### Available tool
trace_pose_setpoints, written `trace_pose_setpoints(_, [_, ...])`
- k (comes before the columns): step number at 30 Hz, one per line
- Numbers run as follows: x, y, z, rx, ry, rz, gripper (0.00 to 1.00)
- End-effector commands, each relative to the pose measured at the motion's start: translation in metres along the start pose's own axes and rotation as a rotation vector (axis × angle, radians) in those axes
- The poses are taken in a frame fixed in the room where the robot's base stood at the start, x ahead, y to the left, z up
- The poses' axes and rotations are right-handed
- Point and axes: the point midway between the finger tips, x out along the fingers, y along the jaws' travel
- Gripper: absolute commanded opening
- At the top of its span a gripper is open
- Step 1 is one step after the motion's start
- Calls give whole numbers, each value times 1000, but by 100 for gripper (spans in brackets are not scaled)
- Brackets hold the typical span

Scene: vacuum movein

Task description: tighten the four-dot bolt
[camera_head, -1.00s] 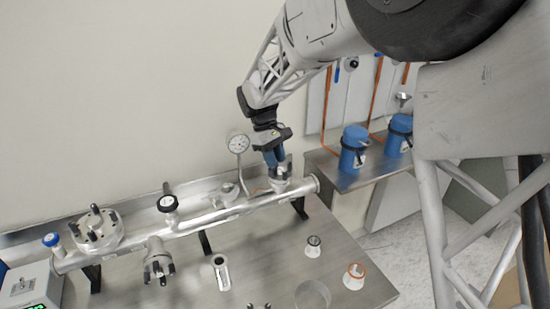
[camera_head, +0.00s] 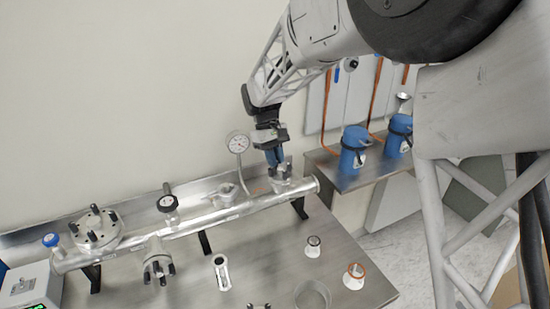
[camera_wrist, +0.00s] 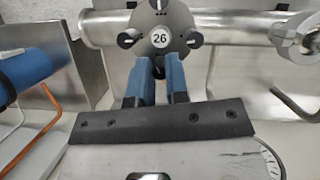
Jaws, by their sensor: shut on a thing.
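My gripper (camera_wrist: 158,72), with blue fingers, is shut on a dark bolt (camera_wrist: 158,66) at the near edge of the round metal flange (camera_wrist: 146,22) labelled 26. Most of that bolt is hidden between the fingers. Other dark bolts show on the flange: left (camera_wrist: 127,39), right (camera_wrist: 193,38) and far (camera_wrist: 158,5). I cannot make out dots on any of them, so I cannot tell which is the four-dot bolt. In the head view my gripper (camera_head: 275,160) is over the flange at the right end of the steel pipe (camera_head: 240,211).
A pressure gauge (camera_head: 238,143) stands just left of my gripper. Other flanges (camera_head: 96,229) (camera_head: 158,265) and a black-handled valve (camera_head: 167,203) sit along the pipe. Blue pumps (camera_head: 353,150) stand on the right shelf. Small fittings (camera_head: 313,247) (camera_head: 354,276) lie on the table.

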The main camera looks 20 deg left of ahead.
Motion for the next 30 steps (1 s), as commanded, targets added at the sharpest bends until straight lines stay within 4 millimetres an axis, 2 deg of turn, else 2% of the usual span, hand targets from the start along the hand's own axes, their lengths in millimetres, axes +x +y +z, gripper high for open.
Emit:
trace_pose_setpoints(15, [0,1,0,285,0,-119,0])
trace_pose_setpoints(30, [0,1,0,318,0,-132,0])
